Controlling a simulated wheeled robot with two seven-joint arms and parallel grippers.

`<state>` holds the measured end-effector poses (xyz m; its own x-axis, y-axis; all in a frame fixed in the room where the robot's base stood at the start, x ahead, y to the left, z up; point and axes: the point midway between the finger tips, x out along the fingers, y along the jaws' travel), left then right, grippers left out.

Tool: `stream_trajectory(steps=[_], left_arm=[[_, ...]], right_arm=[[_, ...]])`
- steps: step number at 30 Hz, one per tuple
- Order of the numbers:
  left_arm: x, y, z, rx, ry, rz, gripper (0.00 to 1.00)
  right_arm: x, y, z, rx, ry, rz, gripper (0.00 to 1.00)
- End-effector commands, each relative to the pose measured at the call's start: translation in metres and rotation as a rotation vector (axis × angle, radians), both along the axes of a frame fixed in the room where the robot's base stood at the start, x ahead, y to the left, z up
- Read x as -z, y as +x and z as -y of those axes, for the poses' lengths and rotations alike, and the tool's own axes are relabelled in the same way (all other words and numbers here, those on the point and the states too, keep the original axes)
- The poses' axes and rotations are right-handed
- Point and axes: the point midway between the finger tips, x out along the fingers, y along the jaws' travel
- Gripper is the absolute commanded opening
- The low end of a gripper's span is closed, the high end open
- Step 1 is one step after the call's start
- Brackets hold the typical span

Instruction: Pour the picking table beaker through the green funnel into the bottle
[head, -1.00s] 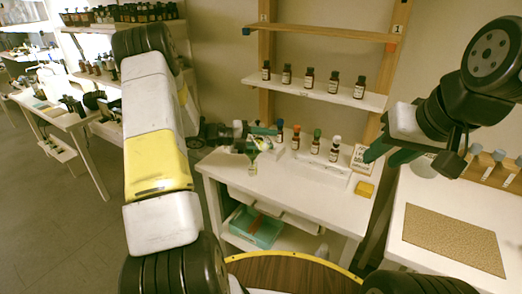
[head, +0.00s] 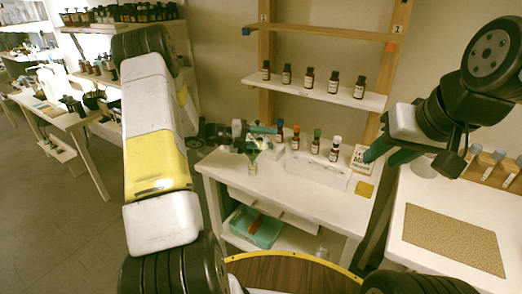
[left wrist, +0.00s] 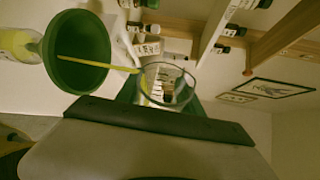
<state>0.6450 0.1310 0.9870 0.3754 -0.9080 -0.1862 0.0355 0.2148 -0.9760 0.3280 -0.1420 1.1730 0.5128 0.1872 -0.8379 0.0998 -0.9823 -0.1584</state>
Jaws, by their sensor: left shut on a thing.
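My left gripper (head: 254,131) is shut on a clear glass beaker (left wrist: 166,84), held tilted beside and above the green funnel (head: 253,147). In the left wrist view a thin yellow stream runs from the beaker's lip into the wide mouth of the funnel (left wrist: 80,48). The funnel sits over a clear bottle (head: 253,167) on the white table. The bottle (left wrist: 18,44) shows yellow-green liquid; its level is hard to read. My right gripper (head: 384,152) hangs empty at the right, its green fingers apparently apart.
Several dark bottles with coloured caps (head: 316,141) stand on the white table (head: 300,195) behind a clear tray (head: 318,171). A small sign (head: 360,158) and yellow pad (head: 364,189) are at the right. A wall shelf (head: 310,91) holds more bottles.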

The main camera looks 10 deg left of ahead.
Motion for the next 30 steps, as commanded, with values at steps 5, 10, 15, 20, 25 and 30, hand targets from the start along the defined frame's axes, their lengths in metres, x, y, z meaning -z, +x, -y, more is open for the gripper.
stream_trajectory(steps=[5,10,15,20,25,30], left_arm=[[-0.0002,0.0001,0.0000,0.000,0.000,0.001,0.03],[-0.0002,0.0001,-0.0001,0.000,0.000,0.000,0.03],[-0.0012,0.0006,-0.0003,0.000,-0.018,-0.018,0.03],[-0.0023,0.0009,-0.0005,0.000,-0.031,-0.031,0.03],[-0.0022,0.0008,-0.0005,0.000,-0.031,-0.031,0.03],[-0.0022,0.0008,-0.0005,0.000,-0.031,-0.031,0.03]], right_arm=[[0.0000,0.0000,0.0000,0.000,0.000,0.000,0.36],[0.0000,0.0000,0.0000,0.000,0.000,0.000,0.36],[0.0000,0.0000,0.0000,0.000,0.000,0.000,0.36],[0.0000,0.0000,0.0000,0.000,0.000,0.000,0.36],[0.0000,0.0000,0.0000,0.000,0.000,0.000,0.36],[0.0000,0.0000,0.0000,0.000,0.000,0.000,0.36]])
